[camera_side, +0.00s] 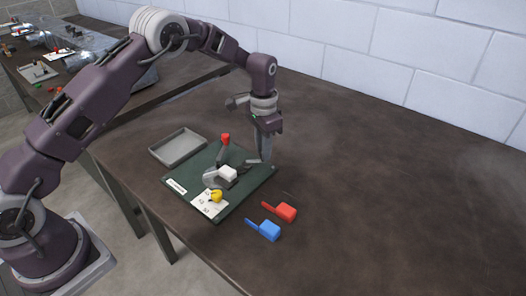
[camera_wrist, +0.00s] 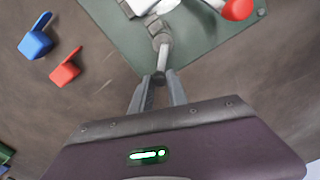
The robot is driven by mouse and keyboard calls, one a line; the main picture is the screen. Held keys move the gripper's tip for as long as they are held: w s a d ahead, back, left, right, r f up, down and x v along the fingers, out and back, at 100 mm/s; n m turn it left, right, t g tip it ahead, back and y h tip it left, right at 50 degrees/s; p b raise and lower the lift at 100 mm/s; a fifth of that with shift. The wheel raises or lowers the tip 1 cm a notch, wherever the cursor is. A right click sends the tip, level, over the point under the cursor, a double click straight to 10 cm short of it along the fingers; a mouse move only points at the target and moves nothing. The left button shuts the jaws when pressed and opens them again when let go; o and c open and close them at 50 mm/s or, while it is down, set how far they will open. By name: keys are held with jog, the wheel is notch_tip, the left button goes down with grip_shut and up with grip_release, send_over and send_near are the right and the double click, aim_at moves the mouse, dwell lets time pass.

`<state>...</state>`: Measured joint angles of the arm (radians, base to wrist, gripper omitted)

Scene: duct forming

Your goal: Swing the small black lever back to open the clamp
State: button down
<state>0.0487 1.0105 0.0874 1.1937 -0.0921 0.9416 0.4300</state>
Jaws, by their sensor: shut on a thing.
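The small lever (camera_wrist: 163,58) looks grey in the wrist view and reaches from a grey pivot block (camera_wrist: 158,30) to my fingertips. My gripper (camera_wrist: 158,80) is shut on its free end. In the side view my gripper (camera_side: 264,158) points down at the right side of the green board (camera_side: 200,160); the lever is mostly hidden there behind the fingers. The grey clamp (camera_side: 212,179) stands on the board, with a white block (camera_side: 228,173) at it. A taller handle with a red knob (camera_side: 225,138) stands upright behind the block.
A yellow piece (camera_side: 216,196) sits on a white marked card (camera_side: 206,207) at the board's front. A red piece (camera_side: 286,211) and a blue piece (camera_side: 269,230) lie right of the board. An empty grey tray (camera_side: 178,146) is to its left. The table's right side is clear.

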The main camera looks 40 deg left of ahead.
jog(key=a+n, duration=0.1)
jog(key=n, duration=0.1)
jog(key=w+n, duration=0.1)
jog(key=n, duration=0.1)
jog(key=shift+w+a+n, duration=0.1)
jog(key=shift+a+n, duration=0.2)
jog(key=shift+a, duration=0.1)
jog(key=shift+w+a+n, duration=0.1)
jog(key=shift+a+n, duration=0.35)
jog(key=shift+n, duration=0.65)
jog(key=shift+w+a+n, duration=0.1)
jog(key=shift+a+n, duration=0.35)
jog(key=shift+n, duration=0.65)
jog(key=c, duration=1.3)
grip_release()
jog(key=shift+s, duration=0.1)
notch_tip(320, 180, up, 7)
jog(key=shift+r, duration=0.1)
